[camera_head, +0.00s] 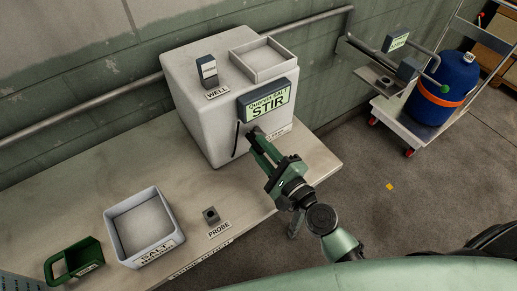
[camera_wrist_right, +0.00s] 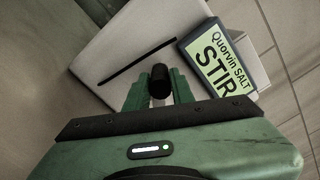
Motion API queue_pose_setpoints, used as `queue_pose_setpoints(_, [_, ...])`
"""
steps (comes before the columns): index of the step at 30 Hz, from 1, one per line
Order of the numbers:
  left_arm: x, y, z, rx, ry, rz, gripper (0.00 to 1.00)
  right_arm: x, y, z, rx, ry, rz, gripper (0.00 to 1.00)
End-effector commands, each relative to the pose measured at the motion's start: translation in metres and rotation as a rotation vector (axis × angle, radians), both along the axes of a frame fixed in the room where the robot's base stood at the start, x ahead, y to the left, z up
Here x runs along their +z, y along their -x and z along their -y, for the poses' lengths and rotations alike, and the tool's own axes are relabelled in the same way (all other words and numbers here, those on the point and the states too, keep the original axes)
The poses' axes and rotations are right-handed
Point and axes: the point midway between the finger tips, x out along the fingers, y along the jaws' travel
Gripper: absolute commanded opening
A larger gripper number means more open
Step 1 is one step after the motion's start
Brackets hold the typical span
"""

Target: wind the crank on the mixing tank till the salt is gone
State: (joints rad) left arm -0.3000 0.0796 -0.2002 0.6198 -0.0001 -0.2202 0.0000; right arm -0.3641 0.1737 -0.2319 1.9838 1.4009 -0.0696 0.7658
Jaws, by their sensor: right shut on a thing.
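The mixing tank (camera_head: 190,105) is a pale grey box at the back of the bench. A sign on its front (camera_head: 268,103) reads "Quorvin SALT STIR"; it also shows in the right wrist view (camera_wrist_right: 221,65). My right gripper (camera_head: 254,137) is at the tank's front, below the sign. It is shut on the crank's dark round knob (camera_wrist_right: 160,80), which shows between the fingers in the wrist view. The rest of the crank is hidden by the gripper. A thin black bar or slot (camera_head: 237,139) lies left of the gripper. My left gripper is out of view.
An open tray (camera_head: 247,70) and the dark "WELL" block (camera_head: 207,70) sit on the tank. A trolley with a blue drum (camera_head: 440,90) stands right.

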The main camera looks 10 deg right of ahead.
Motion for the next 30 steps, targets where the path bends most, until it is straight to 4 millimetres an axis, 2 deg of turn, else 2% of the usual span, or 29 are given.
queue_pose_setpoints(15, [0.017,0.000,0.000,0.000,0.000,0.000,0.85,0.015,-0.007,0.020,0.000,-0.431,-0.159,0.00])
queue_pose_setpoints(30, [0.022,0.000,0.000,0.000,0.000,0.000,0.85,0.016,-0.010,0.030,-0.001,-0.627,-0.232,0.00])
